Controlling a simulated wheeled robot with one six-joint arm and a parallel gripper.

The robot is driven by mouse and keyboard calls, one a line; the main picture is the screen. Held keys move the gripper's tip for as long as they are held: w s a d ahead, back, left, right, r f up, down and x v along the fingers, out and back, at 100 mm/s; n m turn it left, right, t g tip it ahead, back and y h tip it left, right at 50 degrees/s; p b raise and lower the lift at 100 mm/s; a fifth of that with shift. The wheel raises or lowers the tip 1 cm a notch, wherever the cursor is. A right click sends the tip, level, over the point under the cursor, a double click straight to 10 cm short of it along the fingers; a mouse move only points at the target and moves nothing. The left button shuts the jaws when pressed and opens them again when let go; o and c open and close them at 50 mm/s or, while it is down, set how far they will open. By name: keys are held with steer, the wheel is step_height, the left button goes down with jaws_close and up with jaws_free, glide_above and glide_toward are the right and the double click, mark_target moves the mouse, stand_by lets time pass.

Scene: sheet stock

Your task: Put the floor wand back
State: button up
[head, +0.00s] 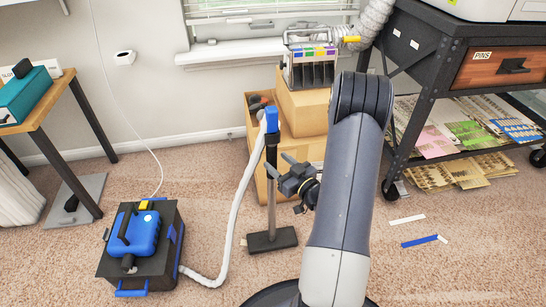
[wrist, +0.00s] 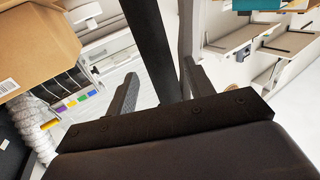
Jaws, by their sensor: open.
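The floor wand (head: 272,205) stands upright on the carpet, with a wide dark floor head (head: 271,240) at its foot, a metal lower tube, a dark upper part and a blue top (head: 271,120). My gripper (head: 278,164) is open at the wand's upper part. In the wrist view a dark bar, which looks like the wand (wrist: 150,40), runs between the spread fingers of my gripper (wrist: 162,68), with gaps on both sides. A pale hose (head: 243,200) runs from near the wand's top to the blue and black vacuum (head: 140,245).
Cardboard boxes (head: 305,110) stand behind the wand, with a marker rack (head: 310,68) on top. A dark metal cart (head: 425,100) is at the right, a wooden table (head: 55,105) at the left. Paper strips (head: 420,241) lie on the carpet at the right. Open carpet lies between vacuum and floor head.

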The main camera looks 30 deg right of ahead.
steer(key=s+d+p, duration=0.1)
steer(key=s, duration=0.7)
steer(key=shift+s+d, duration=0.15)
steer(key=shift+d, duration=0.15)
stand_by(1.9)
